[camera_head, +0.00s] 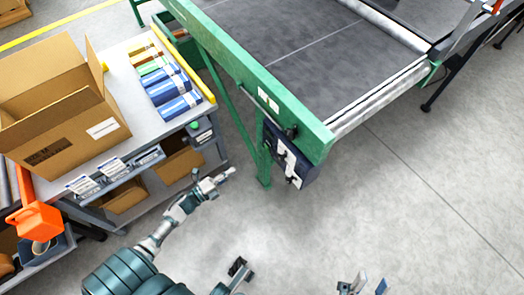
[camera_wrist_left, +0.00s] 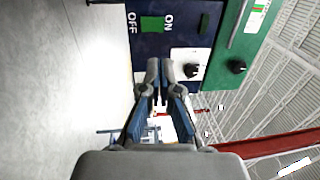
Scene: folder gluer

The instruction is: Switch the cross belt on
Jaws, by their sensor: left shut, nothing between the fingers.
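The dark blue control box (camera_head: 290,160) hangs on the near end of the green conveyor frame, with a white plate and black knobs. In the left wrist view the box (camera_wrist_left: 180,45) carries a green switch (camera_wrist_left: 152,23) between the words OFF and ON; I cannot tell its position. A black knob (camera_wrist_left: 192,70) sits on the white plate. My left gripper (camera_head: 229,174) is shut and empty, left of the box and apart from it. Its closed fingertips (camera_wrist_left: 161,68) point toward the box. My right gripper (camera_head: 366,286) is partly visible at the bottom edge, its fingers apart.
The grey conveyor belt (camera_head: 310,50) lies behind the green frame (camera_head: 245,75). A workbench (camera_head: 133,88) at left holds an open cardboard box (camera_head: 60,115) and several coloured packs (camera_head: 168,82). The floor (camera_head: 400,200) right of the control box is clear.

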